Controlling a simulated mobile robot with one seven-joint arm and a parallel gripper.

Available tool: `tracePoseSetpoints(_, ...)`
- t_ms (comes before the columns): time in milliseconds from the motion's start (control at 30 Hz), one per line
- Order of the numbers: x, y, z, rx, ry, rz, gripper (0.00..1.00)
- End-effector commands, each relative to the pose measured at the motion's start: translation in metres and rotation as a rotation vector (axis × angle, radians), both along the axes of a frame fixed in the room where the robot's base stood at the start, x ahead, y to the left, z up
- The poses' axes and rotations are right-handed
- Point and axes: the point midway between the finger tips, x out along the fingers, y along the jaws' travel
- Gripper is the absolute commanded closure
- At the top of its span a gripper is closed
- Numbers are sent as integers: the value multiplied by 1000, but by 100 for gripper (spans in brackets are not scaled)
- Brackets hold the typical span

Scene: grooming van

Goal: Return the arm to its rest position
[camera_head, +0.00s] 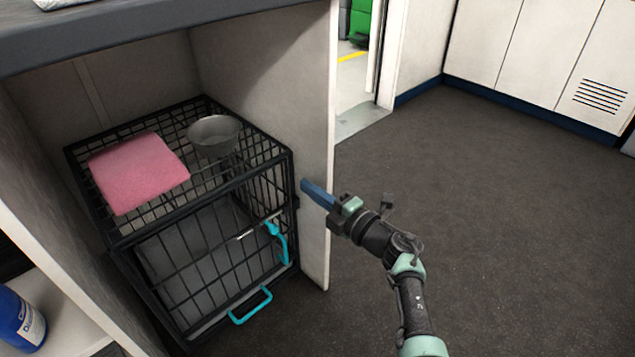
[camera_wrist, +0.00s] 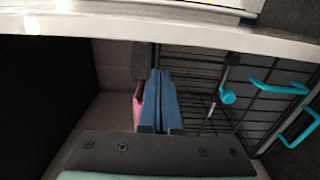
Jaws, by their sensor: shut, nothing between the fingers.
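My gripper (camera_head: 318,195) is on the end of my arm, which reaches up from the lower right in the head view. Its blue fingers are together and hold nothing. They point left toward the edge of the white side panel and the black wire crate (camera_head: 292,178). I cannot tell whether they touch the panel. In the wrist view the shut blue fingers (camera_wrist: 160,100) show in front of the crate bars (camera_wrist: 195,75) and a sliver of pink.
The crate stands in an alcove under a dark counter (camera_head: 200,20), with turquoise latches (camera_head: 250,305). A pink folded towel (camera_head: 138,172) and a grey metal bowl (camera_head: 215,135) are on top. A blue bottle (camera_head: 22,320) stands lower left. The dark floor (camera_head: 480,200) at right is clear.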

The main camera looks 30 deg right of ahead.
Motion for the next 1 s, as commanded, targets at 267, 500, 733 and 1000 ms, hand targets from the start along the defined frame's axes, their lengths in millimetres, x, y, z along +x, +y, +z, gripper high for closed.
tracePoseSetpoints(267,-31,-64,-1,-1,-1,-10,100)
tracePoseSetpoints(500,-43,-86,-1,-1,-1,-7,100)
tracePoseSetpoints(733,-45,-88,2,0,-2,-6,100)
tracePoseSetpoints(1000,-45,-88,52,0,-2,-6,100)
